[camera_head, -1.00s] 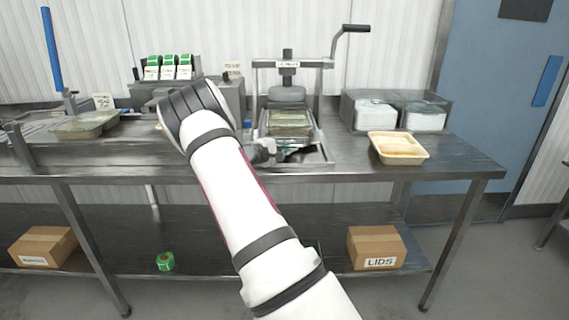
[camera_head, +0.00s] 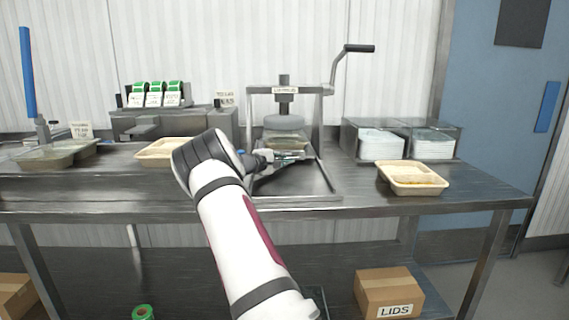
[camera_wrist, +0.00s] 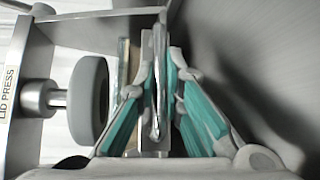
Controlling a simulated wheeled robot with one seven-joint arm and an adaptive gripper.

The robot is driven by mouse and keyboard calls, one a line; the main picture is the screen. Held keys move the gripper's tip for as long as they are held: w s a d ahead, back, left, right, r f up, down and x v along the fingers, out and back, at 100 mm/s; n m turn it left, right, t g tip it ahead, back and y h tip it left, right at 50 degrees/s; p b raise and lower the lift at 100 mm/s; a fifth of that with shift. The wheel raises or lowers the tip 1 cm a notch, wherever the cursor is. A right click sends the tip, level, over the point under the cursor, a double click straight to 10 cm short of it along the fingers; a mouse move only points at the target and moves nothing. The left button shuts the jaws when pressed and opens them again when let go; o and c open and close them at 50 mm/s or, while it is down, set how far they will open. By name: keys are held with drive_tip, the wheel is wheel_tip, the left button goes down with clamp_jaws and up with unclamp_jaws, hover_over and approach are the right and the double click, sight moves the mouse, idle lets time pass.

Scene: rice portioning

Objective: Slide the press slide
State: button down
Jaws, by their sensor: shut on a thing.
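The lid press (camera_head: 318,110) stands on the steel bench, with its round grey pad (camera_head: 284,123) below a crank. The pad also shows at the left of the wrist view (camera_wrist: 88,100). A tray (camera_head: 290,143) with a greenish surface lies on the press slide under the pad. My gripper (camera_head: 290,157) is at the slide's front. In the wrist view its teal-padded fingers (camera_wrist: 160,75) are shut on the slide's upright metal handle (camera_wrist: 158,95). The rest of the slide is mostly hidden by the handle and my arm.
A cream tray (camera_head: 412,178) with yellowish contents sits right of the press, before clear bins (camera_head: 405,137) of white lids. Another cream tray (camera_head: 165,151) lies left of my arm. The press's front base plate (camera_head: 295,186) is bare.

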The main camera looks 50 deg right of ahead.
drive_tip(key=shift+w+r, duration=0.15)
drive_tip(key=shift+w, duration=0.05)
drive_tip(key=c, duration=1.7)
unclamp_jaws()
drive_tip(key=shift+d, duration=0.15)
